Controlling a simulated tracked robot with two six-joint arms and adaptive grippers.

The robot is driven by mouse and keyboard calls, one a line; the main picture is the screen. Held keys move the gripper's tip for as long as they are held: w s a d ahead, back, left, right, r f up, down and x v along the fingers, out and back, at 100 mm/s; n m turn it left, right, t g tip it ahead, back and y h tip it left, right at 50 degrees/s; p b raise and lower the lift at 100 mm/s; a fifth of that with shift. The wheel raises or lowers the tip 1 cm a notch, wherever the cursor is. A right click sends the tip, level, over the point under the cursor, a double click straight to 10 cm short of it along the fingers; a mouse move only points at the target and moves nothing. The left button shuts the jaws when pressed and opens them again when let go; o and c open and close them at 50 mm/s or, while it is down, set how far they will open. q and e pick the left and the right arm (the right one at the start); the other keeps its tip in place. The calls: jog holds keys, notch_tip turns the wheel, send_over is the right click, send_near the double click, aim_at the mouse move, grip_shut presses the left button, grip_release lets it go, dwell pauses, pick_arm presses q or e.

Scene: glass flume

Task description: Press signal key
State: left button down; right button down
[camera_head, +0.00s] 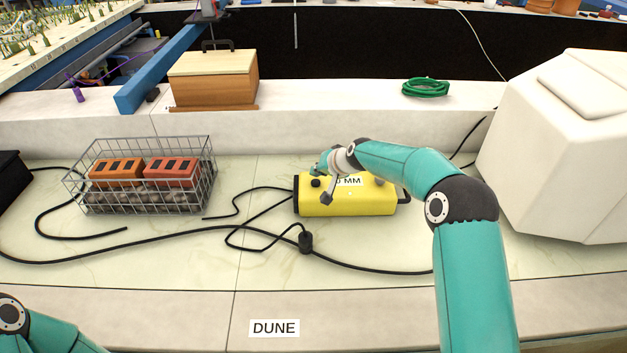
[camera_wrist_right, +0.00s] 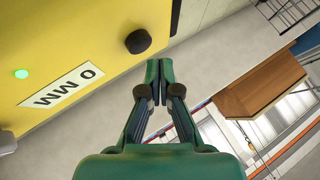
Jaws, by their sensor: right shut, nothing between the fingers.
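A yellow box (camera_head: 350,202) with a white "0 MM" label (camera_wrist_right: 62,85) lies on the pale bench. A round black knob (camera_wrist_right: 138,41) sticks out of its face near one end; it also shows in the head view (camera_head: 315,183). I cannot tell whether this knob is the signal key. A small green lamp (camera_wrist_right: 21,74) glows on the box. My right gripper (camera_wrist_right: 160,70) is shut and empty. Its fingertips are close beside the knob in the wrist view; contact is not visible. My right arm hides part of the box. My left gripper is out of view.
A wire basket (camera_head: 140,201) with orange blocks stands at left. Black cables (camera_head: 160,235) cross the bench around a small black plug (camera_head: 305,241). A wooden box (camera_head: 213,79) and green coil (camera_head: 425,87) sit on the ledge behind. A large white housing (camera_head: 555,150) stands right.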

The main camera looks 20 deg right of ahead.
aim_at(317, 182)
notch_tip(317, 182, up, 6)
jog(key=p, duration=0.4)
dwell(0.4)
dwell(0.3)
